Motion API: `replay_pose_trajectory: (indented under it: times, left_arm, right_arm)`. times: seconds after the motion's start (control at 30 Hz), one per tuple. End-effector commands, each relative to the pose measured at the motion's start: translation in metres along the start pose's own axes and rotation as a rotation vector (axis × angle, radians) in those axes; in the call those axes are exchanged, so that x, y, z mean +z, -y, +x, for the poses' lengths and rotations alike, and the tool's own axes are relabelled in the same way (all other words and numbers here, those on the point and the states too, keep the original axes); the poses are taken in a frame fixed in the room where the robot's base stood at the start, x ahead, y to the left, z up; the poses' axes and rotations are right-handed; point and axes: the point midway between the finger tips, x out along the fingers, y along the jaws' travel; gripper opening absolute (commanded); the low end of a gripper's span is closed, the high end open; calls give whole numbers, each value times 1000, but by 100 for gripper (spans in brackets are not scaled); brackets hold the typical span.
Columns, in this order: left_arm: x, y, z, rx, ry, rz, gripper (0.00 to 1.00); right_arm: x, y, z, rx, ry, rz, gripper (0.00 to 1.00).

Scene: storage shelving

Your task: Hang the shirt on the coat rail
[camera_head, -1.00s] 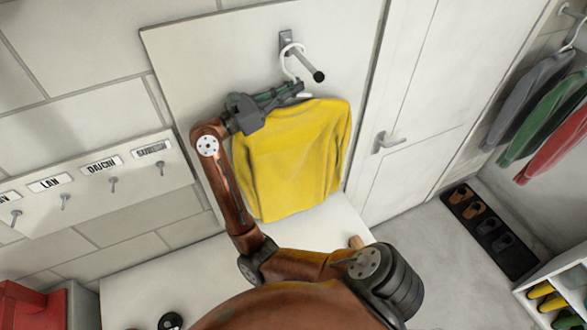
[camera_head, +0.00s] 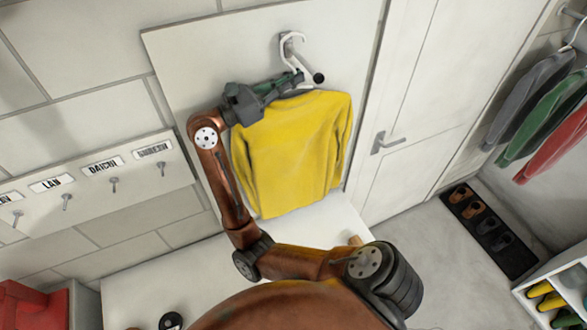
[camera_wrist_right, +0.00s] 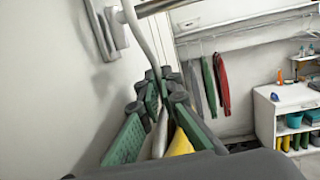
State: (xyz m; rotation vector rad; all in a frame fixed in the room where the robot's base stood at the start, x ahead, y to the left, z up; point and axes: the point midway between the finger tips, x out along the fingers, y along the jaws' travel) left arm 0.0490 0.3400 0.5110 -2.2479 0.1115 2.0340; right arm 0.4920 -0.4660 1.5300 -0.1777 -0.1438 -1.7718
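The yellow shirt (camera_head: 292,150) hangs upright on a white hanger (camera_head: 290,46) in front of a pale wall panel. The hanger's hook is at a grey wall peg (camera_head: 318,77); whether it bears on the peg I cannot tell. My right gripper (camera_head: 292,82) reaches in from the left at the shirt's collar. In the wrist view its green-padded fingers (camera_wrist_right: 152,105) close around the hanger's neck (camera_wrist_right: 155,62), with a bit of yellow shirt (camera_wrist_right: 180,143) below. The coat rail (camera_wrist_right: 250,27) is across the room, with grey, green and red shirts hanging from it. My left gripper is not in view.
A door with a handle (camera_head: 386,142) is right of the shirt. A name-labelled hook board (camera_head: 100,185) is on the left wall. A shoe tray (camera_head: 490,230) lies on the floor, and a white shelf unit (camera_head: 550,285) stands at lower right. A white surface (camera_head: 230,265) is below the shirt.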

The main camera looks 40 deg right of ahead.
Motion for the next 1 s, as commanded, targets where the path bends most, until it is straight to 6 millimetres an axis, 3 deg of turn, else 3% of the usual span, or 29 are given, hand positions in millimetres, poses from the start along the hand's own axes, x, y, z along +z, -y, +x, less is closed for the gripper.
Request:
replay_pose_trajectory:
  times: [1.0]
  left_arm:
    - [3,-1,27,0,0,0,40]
  right_arm:
    - [11,-6,-55,2,0,1,0]
